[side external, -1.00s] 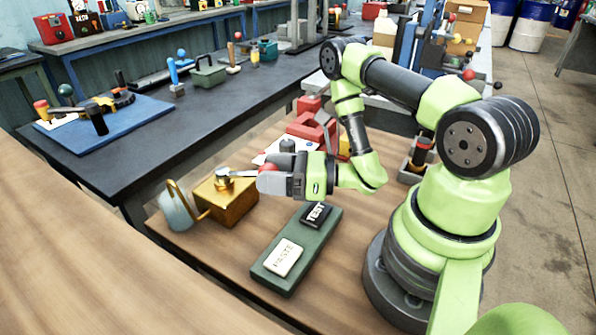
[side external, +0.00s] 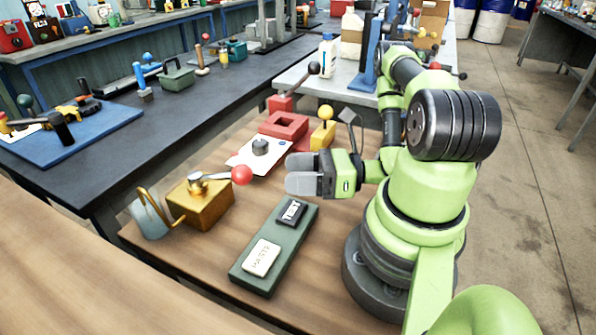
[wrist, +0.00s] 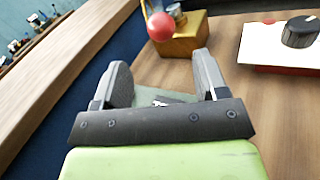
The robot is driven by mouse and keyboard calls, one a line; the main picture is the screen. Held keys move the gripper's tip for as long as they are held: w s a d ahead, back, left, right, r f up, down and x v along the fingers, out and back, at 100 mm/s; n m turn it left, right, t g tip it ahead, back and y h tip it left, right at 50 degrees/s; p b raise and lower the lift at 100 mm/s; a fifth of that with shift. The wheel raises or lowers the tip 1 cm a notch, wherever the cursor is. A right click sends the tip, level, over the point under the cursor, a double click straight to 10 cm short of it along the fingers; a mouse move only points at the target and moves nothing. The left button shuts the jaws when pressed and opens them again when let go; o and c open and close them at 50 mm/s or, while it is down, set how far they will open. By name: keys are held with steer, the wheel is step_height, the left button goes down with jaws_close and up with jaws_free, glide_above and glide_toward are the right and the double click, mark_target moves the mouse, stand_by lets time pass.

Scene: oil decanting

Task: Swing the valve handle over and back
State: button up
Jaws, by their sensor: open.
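The valve is a brass-coloured block (side external: 212,210) with a silver lever (side external: 215,179) on top that ends in a red ball (side external: 242,175). The lever points right, toward my gripper. A bent brass pipe runs from the block's left side to a pale clear cup (side external: 148,218). My gripper (side external: 288,173) is open and empty, to the right of the ball and apart from it. In the wrist view the red ball (wrist: 161,27) and block (wrist: 183,46) show beyond the two spread fingers (wrist: 160,70). Most of the lever is hidden there.
A green board (side external: 240,272) with TEST and WASTE plates lies in front of my gripper. A white panel with a dark knob (side external: 260,147), a red square block (side external: 284,126) and a yellow-knobbed lever (side external: 325,114) stand behind. The table between ball and gripper is clear.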

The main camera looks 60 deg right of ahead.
mark_target(225, 174)
steer(key=shift+c, duration=0.4)
